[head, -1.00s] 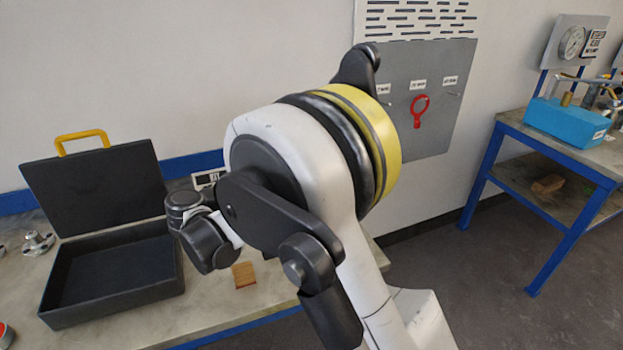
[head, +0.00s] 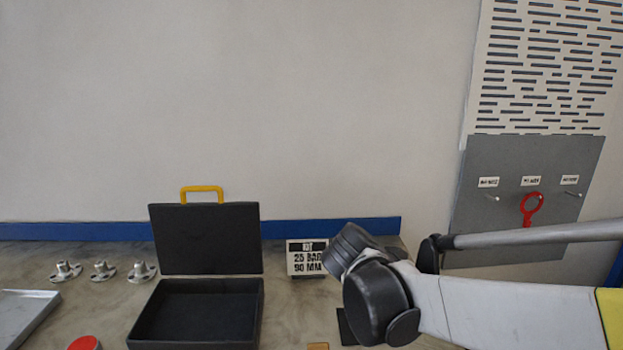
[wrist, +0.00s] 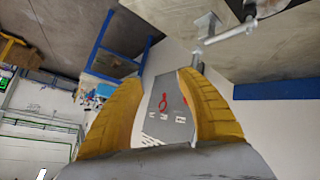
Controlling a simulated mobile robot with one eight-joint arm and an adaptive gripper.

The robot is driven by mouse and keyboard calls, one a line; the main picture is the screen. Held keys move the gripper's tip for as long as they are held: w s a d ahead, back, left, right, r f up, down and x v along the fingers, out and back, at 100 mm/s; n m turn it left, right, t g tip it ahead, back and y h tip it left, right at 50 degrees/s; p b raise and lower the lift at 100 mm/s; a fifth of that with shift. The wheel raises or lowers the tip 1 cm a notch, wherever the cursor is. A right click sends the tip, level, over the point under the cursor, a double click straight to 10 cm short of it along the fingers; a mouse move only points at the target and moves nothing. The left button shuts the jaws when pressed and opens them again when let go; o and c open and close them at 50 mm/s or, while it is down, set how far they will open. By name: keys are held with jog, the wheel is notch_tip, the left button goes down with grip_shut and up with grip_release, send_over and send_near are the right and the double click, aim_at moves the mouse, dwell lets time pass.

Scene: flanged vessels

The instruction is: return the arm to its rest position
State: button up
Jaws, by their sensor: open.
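My gripper (wrist: 162,76) shows in the wrist view with its two yellow fingers spread apart and nothing between them. Beyond the gap lie the grey wall panel (wrist: 170,118) and its red hook-like loop, some way off and untouched. In the head view my arm reaches in from the right edge, low over the bench, with its black joints near the middle. The gripper itself cannot be made out in the head view.
An open black case (head: 205,240) with a yellow handle stands on the bench, left of my arm. A sign (head: 307,258) stands behind my arm's black joints. Several metal flanged parts (head: 103,270) and a grey tray (head: 22,315) lie at left. The red loop (head: 531,208) hangs on the panel.

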jog(key=s+a+f+n+t+y, duration=0.1)
jog(key=s+a+n+y, duration=0.1)
jog(key=s, duration=0.6)
jog(key=s+a+f+n+t+y, duration=0.1)
jog(key=s+a+n+y, duration=0.1)
jog(key=s+n+y, duration=0.3)
jog(key=s+y, duration=0.1)
jog(key=s, duration=0.1)
jog(key=shift+s+a+f+t+y, duration=0.4)
